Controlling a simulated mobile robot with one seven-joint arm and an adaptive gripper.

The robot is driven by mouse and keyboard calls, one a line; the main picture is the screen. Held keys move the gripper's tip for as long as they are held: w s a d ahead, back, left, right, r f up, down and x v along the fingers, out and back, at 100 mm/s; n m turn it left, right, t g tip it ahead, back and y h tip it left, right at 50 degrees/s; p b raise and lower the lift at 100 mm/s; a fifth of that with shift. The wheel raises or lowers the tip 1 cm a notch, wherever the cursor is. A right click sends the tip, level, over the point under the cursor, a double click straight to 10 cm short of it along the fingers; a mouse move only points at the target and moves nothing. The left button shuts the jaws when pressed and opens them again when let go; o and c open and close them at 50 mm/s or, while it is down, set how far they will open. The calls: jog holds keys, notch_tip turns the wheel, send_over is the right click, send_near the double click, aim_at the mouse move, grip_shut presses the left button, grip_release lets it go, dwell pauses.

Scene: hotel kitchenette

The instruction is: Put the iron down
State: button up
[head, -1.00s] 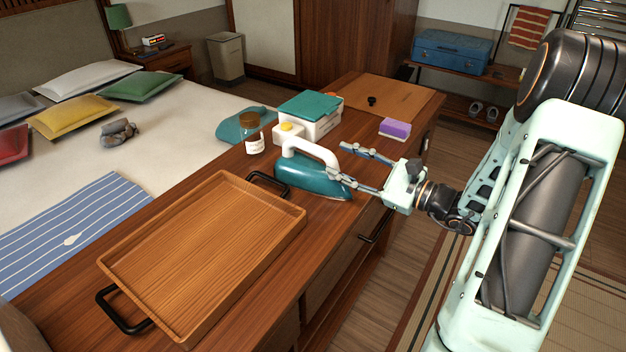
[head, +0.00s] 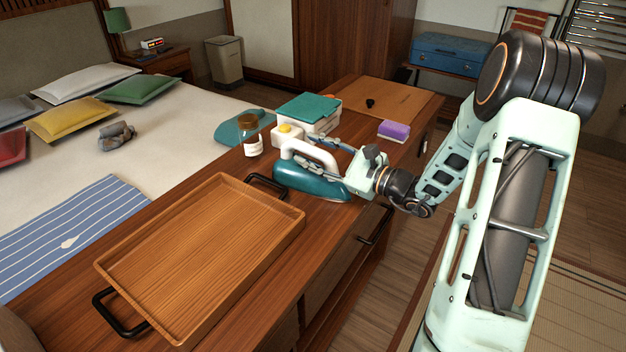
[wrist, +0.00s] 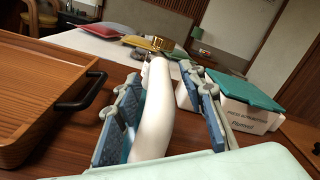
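The iron (head: 305,184), with a teal body and white handle, rests on the wooden counter beside the tray's far right corner. My gripper (head: 308,153) reaches in from the right at the iron's handle. In the wrist view, the white handle (wrist: 155,125) stands between the two blue-grey finger pads. The left pad is close to the handle and a gap shows on the right, so my gripper is open around it. Whether the left pad touches the handle cannot be told. The teal body is mostly hidden in the wrist view.
The wooden tray (head: 200,258) with black handles fills the near counter. Behind the iron stand a brown-capped jar (head: 253,140), a white bottle with a yellow cap (head: 288,135) and a white box with a teal lid (head: 312,112). A purple-and-white sponge (head: 394,130) lies farther right.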

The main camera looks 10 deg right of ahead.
grip_shut()
jog(key=shift+r, duration=0.25)
dwell(0.3)
